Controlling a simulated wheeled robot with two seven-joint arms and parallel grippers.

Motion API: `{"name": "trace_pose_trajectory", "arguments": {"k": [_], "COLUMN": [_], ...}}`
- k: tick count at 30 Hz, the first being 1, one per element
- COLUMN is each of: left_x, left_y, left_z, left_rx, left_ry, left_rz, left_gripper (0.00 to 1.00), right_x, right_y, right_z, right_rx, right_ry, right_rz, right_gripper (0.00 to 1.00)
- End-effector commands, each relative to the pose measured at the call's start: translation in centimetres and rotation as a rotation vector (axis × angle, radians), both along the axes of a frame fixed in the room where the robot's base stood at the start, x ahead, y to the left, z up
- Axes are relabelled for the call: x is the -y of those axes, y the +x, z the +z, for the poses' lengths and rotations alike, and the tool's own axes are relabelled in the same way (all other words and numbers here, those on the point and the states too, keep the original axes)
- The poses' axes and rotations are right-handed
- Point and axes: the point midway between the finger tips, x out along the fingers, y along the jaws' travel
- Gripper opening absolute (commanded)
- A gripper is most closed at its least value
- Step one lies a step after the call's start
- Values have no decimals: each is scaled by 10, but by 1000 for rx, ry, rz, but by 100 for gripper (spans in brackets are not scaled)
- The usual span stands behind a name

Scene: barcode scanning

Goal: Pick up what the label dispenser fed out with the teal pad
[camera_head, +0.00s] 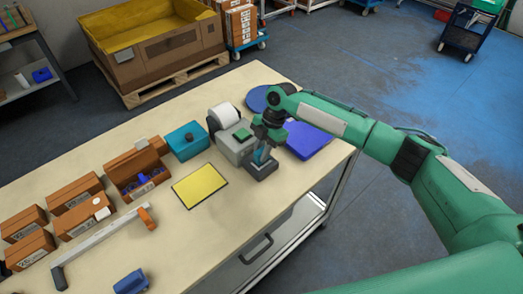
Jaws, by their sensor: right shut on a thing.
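The grey label dispenser (236,147) stands on the table with a white roll (226,114) at its back and a green patch on top. My right gripper (262,151) points down at the front of the dispenser, over its low grey front part (262,170). It is shut on a small teal thing, seemingly the teal pad (261,156), which is partly hidden by the fingers. The label is not distinguishable, and I cannot tell whether the pad touches the dispenser. My left gripper is out of view.
A yellow mat (200,186) lies left of the dispenser, with a teal box (187,141) behind it. Several brown boxes (83,218) and a grey bar with an orange end (100,240) are further left. A blue tray (308,143) and blue disc (257,98) flank my right arm.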

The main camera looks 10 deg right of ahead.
Motion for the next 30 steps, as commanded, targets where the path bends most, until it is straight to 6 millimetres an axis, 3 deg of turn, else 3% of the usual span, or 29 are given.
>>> {"name": "trace_pose_trajectory", "arguments": {"k": [30], "left_x": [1], "left_y": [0], "left_z": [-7], "left_rx": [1], "left_ry": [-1], "left_rz": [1], "left_gripper": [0], "right_x": [0], "right_y": [0], "right_z": [-11], "right_rx": [0], "right_ry": [0], "right_rz": [0], "right_gripper": [0]}}
